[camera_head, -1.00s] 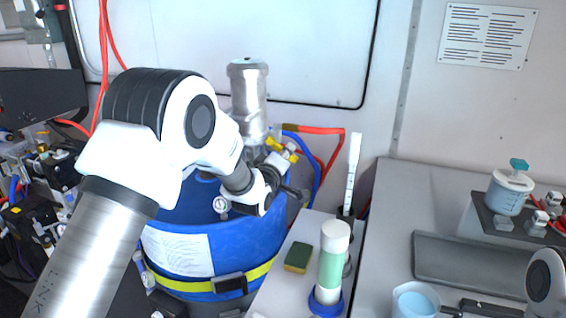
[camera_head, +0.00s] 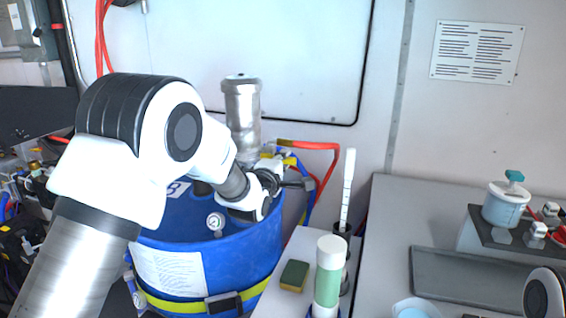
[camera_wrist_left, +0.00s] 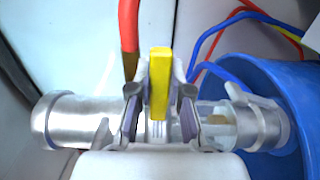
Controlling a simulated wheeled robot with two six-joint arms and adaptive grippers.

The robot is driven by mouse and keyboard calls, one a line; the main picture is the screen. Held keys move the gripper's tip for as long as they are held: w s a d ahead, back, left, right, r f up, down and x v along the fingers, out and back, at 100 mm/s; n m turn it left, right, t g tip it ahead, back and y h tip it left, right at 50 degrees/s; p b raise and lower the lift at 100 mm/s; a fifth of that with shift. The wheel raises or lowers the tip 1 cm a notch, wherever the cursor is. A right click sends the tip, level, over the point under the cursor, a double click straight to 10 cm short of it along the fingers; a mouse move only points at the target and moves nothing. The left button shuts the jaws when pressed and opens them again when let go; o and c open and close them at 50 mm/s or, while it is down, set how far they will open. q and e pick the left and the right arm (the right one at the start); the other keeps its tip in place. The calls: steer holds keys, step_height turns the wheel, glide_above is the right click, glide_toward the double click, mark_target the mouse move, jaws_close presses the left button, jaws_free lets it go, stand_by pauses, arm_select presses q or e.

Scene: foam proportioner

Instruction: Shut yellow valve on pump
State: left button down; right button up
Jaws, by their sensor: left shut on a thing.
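The pump is an upright silver cylinder (camera_head: 243,115) on top of a blue drum (camera_head: 245,240). In the left wrist view its metal body (camera_wrist_left: 80,120) lies across the picture. The yellow valve handle (camera_wrist_left: 160,83) stands lengthwise in the middle of that view, in front of the metal pipe. My left gripper (camera_wrist_left: 160,98) is shut on the handle, one finger on each side. In the head view my left gripper (camera_head: 297,183) is beside the pump above the drum's right side, and the handle is mostly hidden there.
A red hose (camera_head: 325,148) and blue hoses run right of the pump. A counter to the right holds a sponge (camera_head: 294,275), a green-and-white tube (camera_head: 328,275), a grey tray (camera_head: 465,275) and a lidded jar (camera_head: 506,200). A pressure gauge (camera_head: 215,222) is on the drum.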

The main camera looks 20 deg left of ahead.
arm_select(q)
steer(key=c, duration=1.3)
jaws_free()
steer(key=shift+c, duration=0.2)
steer(key=shift+w, duration=0.1)
steer(key=s, duration=1.2)
steer(key=shift+a, duration=0.15)
